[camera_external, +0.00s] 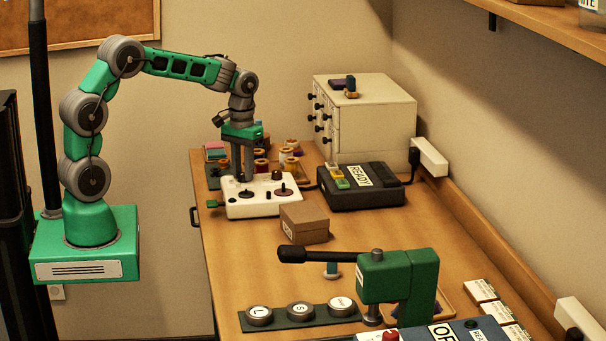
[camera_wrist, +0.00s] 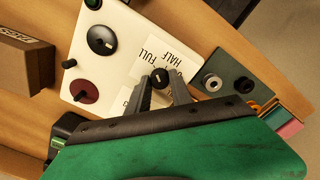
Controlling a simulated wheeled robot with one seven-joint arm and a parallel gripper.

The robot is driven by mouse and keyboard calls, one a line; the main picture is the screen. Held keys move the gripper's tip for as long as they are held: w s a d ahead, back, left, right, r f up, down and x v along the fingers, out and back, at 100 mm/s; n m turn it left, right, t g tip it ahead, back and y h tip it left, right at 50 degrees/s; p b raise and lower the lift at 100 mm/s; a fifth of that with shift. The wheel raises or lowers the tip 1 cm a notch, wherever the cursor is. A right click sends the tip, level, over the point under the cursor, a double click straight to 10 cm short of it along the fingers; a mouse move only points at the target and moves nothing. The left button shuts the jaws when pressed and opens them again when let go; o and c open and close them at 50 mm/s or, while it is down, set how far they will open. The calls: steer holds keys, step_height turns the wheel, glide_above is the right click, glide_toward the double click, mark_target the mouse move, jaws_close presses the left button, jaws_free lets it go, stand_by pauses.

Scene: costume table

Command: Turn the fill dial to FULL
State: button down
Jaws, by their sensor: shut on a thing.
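The fill dial (camera_wrist: 161,75) is a small dark round knob on a white control box (camera_wrist: 93,22). My gripper (camera_wrist: 161,84) is shut on it, one finger at each side. Labels FULL (camera_wrist: 149,49) and HALF (camera_wrist: 176,52) are printed beside the dial, and a third label is partly hidden by a finger. A pale mark shows on the knob; I cannot tell which label it points at. In the external view my gripper (camera_external: 243,177) reaches straight down onto the left part of the white box (camera_external: 262,210), and its fingers hide the dial.
The box also carries a large dark knob (camera_wrist: 102,40) and a dark red disc (camera_wrist: 84,91). A cardboard box (camera_external: 304,222) stands in front. A black READY unit (camera_external: 360,200) is at the right, and several spools (camera_external: 290,165) stand behind.

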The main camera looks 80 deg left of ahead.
steer(key=shift+n, duration=0.6)
steer(key=c, duration=1.1)
jaws_free()
steer(key=shift+c, duration=0.2)
steer(key=shift+r, duration=0.1)
step_height(320, 180, up, 8)
steer(key=shift+f+b, duration=0.25)
steer(key=shift+b, duration=0.2)
steer(key=shift+r, duration=0.1)
